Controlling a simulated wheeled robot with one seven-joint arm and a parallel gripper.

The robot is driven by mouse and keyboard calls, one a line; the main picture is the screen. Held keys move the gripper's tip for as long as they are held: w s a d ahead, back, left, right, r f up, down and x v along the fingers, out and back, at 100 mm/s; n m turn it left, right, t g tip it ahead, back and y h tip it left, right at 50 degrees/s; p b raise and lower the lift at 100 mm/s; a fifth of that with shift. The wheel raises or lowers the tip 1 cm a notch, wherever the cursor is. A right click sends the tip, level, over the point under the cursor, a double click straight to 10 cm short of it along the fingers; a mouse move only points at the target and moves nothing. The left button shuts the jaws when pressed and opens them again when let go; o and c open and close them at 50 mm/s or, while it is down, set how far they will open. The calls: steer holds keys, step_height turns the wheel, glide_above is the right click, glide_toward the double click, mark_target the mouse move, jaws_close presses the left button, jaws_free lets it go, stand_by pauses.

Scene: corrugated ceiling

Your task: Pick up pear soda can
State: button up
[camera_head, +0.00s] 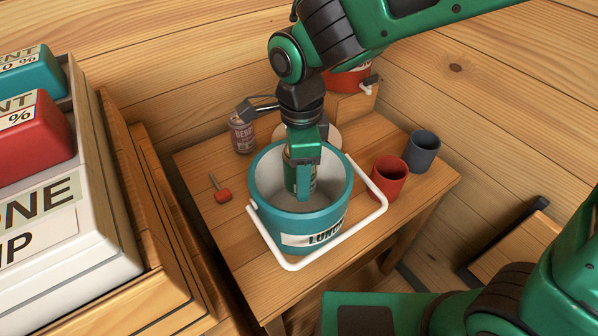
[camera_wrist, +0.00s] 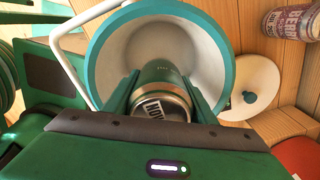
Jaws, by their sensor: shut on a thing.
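A green can with a silver end (camera_wrist: 160,100) is between the two fingers of my gripper (camera_wrist: 165,97) in the wrist view, inside a teal bucket (camera_wrist: 104,50) with a pale inside. I cannot read the can's flavour; only part of a label shows. In the head view my gripper (camera_head: 303,180) reaches down into the bucket (camera_head: 275,228), shut on the green can (camera_head: 291,172), which is partly hidden by the fingers. I cannot tell whether the can touches the bucket floor.
The bucket's white handle (camera_head: 372,220) leans out over the wooden table (camera_head: 235,265). A red cup (camera_head: 389,178) and a grey cup (camera_head: 421,150) stand to the right. A berry can (camera_head: 242,133) and a small red-handled tool (camera_head: 221,193) are at the left. A white lid (camera_wrist: 250,88) lies behind.

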steer(key=shift+r, duration=1.9)
steer(key=shift+r, duration=2)
steer(key=shift+r, duration=0.1)
steer(key=shift+r, duration=0.95)
